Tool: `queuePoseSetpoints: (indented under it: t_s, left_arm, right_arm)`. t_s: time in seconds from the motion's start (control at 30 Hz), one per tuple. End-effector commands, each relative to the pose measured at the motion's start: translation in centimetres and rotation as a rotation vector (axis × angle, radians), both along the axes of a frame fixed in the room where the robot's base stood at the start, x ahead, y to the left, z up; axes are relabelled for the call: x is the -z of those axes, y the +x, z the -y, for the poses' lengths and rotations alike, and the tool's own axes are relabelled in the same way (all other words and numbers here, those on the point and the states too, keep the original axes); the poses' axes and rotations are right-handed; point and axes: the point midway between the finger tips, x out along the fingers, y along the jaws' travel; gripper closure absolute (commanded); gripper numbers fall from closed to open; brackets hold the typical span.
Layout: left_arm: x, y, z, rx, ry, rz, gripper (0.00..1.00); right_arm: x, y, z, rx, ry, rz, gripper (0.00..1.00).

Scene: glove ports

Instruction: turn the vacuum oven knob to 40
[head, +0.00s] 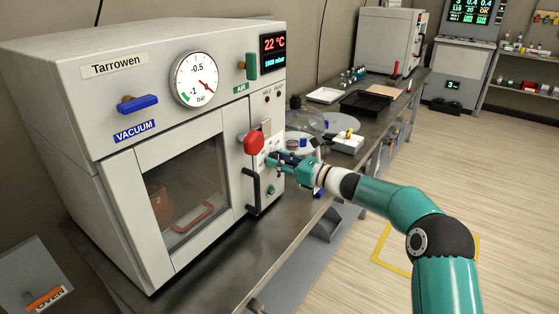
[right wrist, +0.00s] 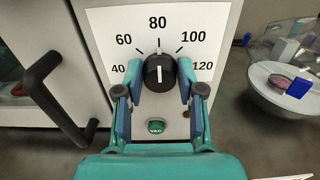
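The black temperature knob (right wrist: 159,72) of the vacuum oven (head: 120,80) has a white pointer line straight up at 80. Its white dial plate (right wrist: 110,25) reads 40, 60, 80, 100 and 120, with 40 at lower left. My right gripper (right wrist: 160,78) has one blue finger pad on each side of the knob, and both appear to lie against it. In the head view my right gripper (head: 277,160) is at the oven's right front panel and covers the knob. My left gripper is in neither view.
A black door handle (right wrist: 48,90) stands out left of the knob. A red knob (head: 254,142) sits above it. A green VAC button (right wrist: 156,127) is just below the dial. The bench to the right holds glassware (head: 304,122) and trays (head: 366,103).

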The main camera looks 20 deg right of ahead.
Motion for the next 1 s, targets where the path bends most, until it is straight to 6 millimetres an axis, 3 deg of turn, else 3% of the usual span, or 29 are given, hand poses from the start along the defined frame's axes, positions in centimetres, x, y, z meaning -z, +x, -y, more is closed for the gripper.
queuePoseSetpoints:
  t_s: [0.1,0.47,1.0]
  left_arm:
    - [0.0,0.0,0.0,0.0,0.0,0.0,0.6]
    - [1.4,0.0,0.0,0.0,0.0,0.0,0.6]
    - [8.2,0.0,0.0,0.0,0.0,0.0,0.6]
  right_arm:
    - [0.0,0.0,0.1,0.001,0.0,0.0,0.97]
    - [0.2,0.0,0.1,0.002,-0.05,0.04,0.97]
    - [0.6,-0.2,0.0,0.003,-0.38,0.302,0.97]
